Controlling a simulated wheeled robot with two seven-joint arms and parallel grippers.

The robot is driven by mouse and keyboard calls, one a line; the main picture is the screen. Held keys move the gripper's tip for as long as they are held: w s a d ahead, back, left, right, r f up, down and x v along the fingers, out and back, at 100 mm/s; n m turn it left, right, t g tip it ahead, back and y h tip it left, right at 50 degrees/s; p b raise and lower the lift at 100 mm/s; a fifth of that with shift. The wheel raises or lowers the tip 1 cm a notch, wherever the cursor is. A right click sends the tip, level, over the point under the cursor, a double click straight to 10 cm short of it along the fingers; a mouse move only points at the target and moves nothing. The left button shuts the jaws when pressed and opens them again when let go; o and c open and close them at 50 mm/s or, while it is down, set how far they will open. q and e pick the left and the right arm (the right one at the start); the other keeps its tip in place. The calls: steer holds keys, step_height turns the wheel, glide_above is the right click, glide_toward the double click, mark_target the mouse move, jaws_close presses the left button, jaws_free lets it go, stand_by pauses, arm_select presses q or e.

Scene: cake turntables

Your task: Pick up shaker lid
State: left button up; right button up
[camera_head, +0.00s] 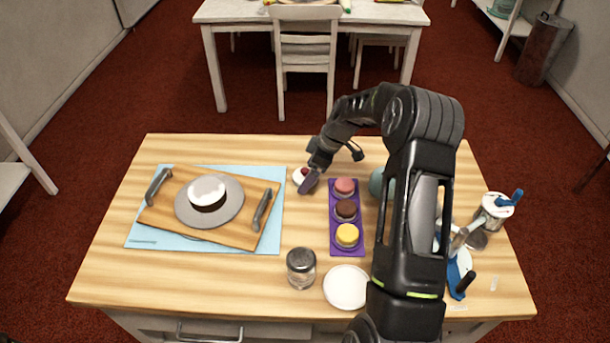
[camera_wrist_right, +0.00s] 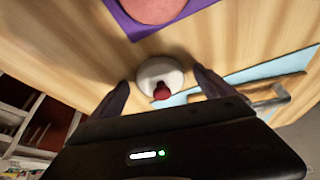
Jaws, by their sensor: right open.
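In the right wrist view the white piece (camera_wrist_right: 160,74) shows ahead, between the two fingers. My right gripper (camera_head: 331,171) is open and empty, low over the table beside it, apparently apart from it. The fingers also show in the wrist view (camera_wrist_right: 163,88). My left gripper is not in view.
A purple tray (camera_head: 333,246) holds three small cakes. A wooden board (camera_head: 160,222) with grey handles lies on a blue mat (camera_head: 135,238) and bears a cake on a grey disc. A white plate (camera_head: 346,288) is in front. Containers and blue-handled tools stand at right, partly behind my arm.

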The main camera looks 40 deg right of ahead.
steer(key=c, duration=1.4)
step_height(320, 180, up, 9)
steer(key=shift+r+b, duration=0.2)
steer(key=shift+b, duration=0.85)
steer(key=shift+r, duration=0.35)
